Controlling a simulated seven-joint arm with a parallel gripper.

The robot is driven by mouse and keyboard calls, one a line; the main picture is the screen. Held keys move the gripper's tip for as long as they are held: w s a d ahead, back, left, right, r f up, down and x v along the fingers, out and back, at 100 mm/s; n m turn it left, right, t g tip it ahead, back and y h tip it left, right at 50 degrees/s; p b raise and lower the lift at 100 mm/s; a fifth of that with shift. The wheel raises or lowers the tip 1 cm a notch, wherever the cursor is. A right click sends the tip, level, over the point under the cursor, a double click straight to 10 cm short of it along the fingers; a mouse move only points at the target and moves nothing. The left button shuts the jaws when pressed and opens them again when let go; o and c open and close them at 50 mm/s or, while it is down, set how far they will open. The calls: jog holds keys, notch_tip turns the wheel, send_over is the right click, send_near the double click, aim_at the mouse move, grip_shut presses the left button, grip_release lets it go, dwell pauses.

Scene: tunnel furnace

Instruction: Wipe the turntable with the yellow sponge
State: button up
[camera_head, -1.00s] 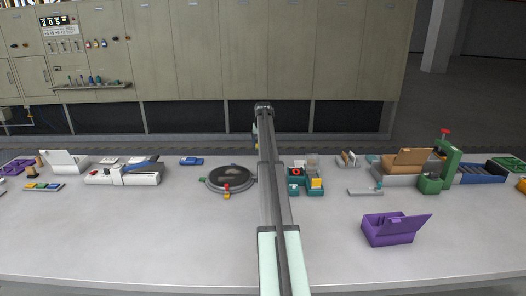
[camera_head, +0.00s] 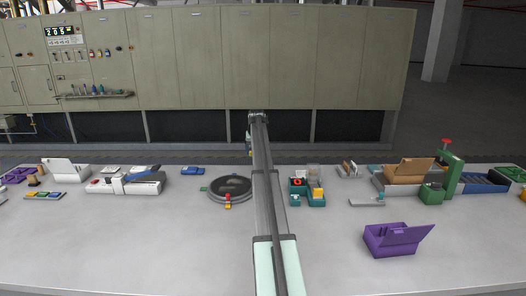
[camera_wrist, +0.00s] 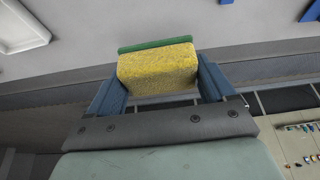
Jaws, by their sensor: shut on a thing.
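My gripper (camera_wrist: 162,85) is shut on the yellow sponge (camera_wrist: 158,68) in the wrist view. The sponge has a green strip along its far edge and sits between the two blue fingers. Table surface shows beyond it, and the sponge looks apart from the turntable. In the head view my arm hides most of the gripper and the sponge. The round dark turntable (camera_head: 233,186) lies on the table just left of my arm. Its top shows a greyish smudge. A small red and yellow part stands at its front rim.
A teal tray (camera_head: 297,200) with small items is just right of my arm. A purple open box (camera_head: 391,241) stands at front right. A white device (camera_head: 124,185) is left of the turntable. The front middle of the table (camera_head: 170,245) is clear.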

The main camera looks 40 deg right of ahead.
jog(key=s+a+n, duration=0.2)
jog(key=a, duration=0.5)
jog(key=n+t+y, duration=0.1)
jog(key=n+y, duration=0.1)
jog(key=n, duration=0.3)
send_over(241, 182)
jog(key=s, duration=0.1)
jog(key=shift+s+d+f+n+y, duration=0.25)
jog(key=shift+n+y, duration=0.35)
jog(key=shift+n, duration=0.2)
jog(key=shift+f, duration=0.1)
jog(key=shift+f, duration=2.85)
jog(key=shift+f, duration=1.05)
jog(key=shift+w, duration=0.1)
